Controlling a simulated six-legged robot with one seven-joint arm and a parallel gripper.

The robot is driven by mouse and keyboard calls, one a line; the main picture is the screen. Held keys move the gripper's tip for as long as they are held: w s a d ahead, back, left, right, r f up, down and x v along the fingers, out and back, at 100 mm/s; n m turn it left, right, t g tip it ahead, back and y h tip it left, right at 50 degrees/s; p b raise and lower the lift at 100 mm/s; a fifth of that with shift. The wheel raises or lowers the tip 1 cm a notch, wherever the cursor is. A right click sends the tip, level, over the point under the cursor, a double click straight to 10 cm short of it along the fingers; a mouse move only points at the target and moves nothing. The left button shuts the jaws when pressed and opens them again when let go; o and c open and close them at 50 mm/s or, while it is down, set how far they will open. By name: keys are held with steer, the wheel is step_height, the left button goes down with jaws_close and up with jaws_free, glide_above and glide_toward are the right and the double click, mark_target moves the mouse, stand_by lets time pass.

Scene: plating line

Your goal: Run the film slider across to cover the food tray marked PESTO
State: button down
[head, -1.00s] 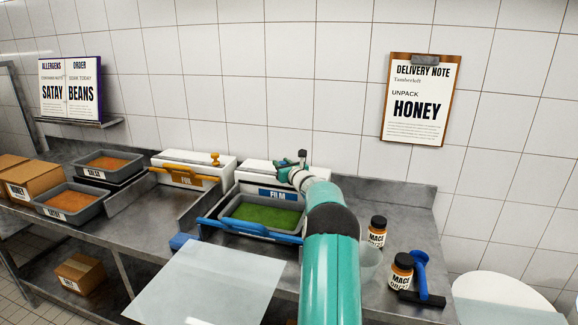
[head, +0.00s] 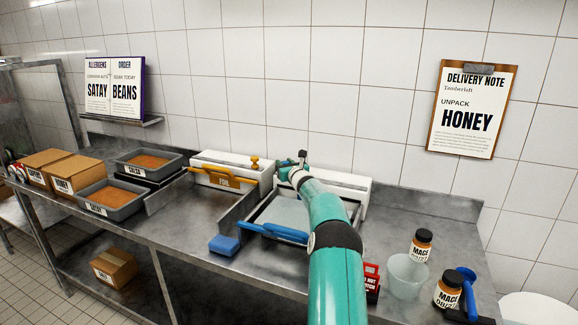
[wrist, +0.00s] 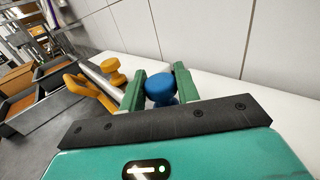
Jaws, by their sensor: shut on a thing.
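The white film dispenser (head: 340,186) stands against the wall, partly hidden by my arm. In front of it lies a dark-rimmed tray (head: 250,213), its top pale grey and see-through-looking, with no green food showing. A blue bar (head: 272,232) lies along the tray's front edge. The mark PESTO cannot be read. My gripper (head: 292,168) is at the left end of the dispenser's top. In the wrist view its green fingers (wrist: 160,85) are shut on a blue knob (wrist: 160,92).
Left of the tray are a foil dispenser (head: 222,165) with an orange handle and a blue block (head: 224,246). Further left are trays marked SALSA (head: 120,172) and SATAY (head: 85,200). At right stand a clear tub (head: 405,275) and two mace jars (head: 421,245).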

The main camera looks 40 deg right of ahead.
steer(key=shift+w, duration=0.15)
steer(key=shift+s, duration=0.2)
steer(key=shift+w, duration=0.15)
steer(key=c, duration=1)
jaws_free()
steer(key=shift+c, duration=0.2)
